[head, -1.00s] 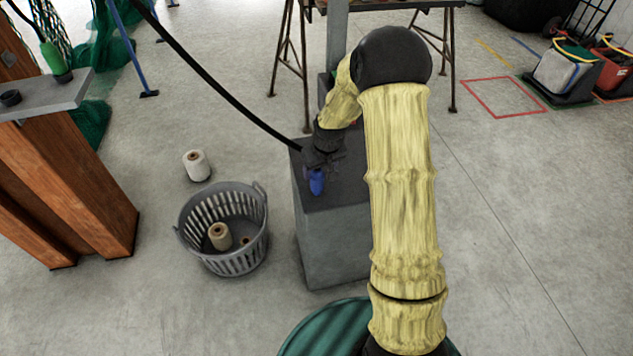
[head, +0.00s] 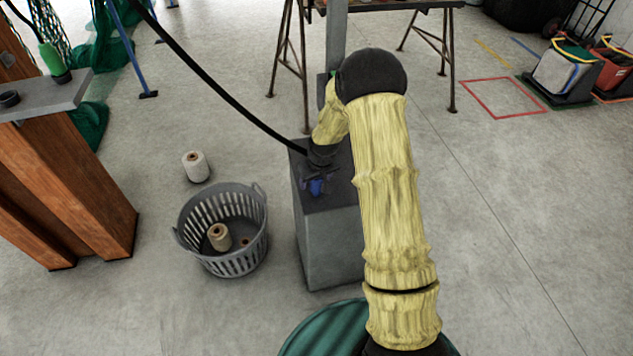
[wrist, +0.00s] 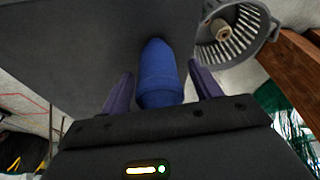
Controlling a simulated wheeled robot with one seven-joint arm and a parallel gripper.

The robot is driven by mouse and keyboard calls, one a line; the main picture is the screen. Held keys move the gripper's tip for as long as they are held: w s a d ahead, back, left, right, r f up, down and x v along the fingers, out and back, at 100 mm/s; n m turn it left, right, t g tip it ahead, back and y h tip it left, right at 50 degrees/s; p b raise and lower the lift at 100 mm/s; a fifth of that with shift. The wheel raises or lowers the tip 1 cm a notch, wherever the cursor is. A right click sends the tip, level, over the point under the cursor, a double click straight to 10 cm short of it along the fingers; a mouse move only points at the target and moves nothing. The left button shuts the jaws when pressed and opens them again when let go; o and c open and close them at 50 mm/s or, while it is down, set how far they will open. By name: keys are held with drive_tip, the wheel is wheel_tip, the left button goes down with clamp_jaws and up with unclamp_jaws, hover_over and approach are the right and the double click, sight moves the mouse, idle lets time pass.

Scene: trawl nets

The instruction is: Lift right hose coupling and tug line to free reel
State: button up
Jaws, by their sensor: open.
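A blue hose coupling (head: 316,187) sits on the dark top of a grey pedestal (head: 335,245). A black hose (head: 215,82) slopes down from the upper left and ends near my gripper and the coupling. My gripper (head: 318,182) is low over the pedestal top. In the wrist view the blue coupling (wrist: 158,72) lies between the two purple fingers of my gripper (wrist: 160,85). The fingers are open, with a gap on each side of it. A green coupling (head: 52,58) stands on a grey shelf at the left. I cannot make out the reel.
A grey basket (head: 226,262) with spools stands left of the pedestal, and a spool (head: 195,166) stands on the floor behind it. A wooden post (head: 75,200) is at the left. A trestle table (head: 390,5) is behind.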

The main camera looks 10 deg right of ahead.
idle(0.4)
drive_tip(key=shift+s+d, duration=0.1)
drive_tip(key=c, duration=1.4)
drive_tip(key=shift+o, duration=0.2)
drive_tip(key=shift+r, duration=0.1)
drive_tip(key=shift+r, duration=0.5)
wheel_tip(320, 180, up, 2)
drive_tip(key=shift+r, duration=0.25)
drive_tip(key=s+b, duration=0.1)
drive_tip(key=s, duration=1.7)
drive_tip(key=shift+w+f, duration=0.1)
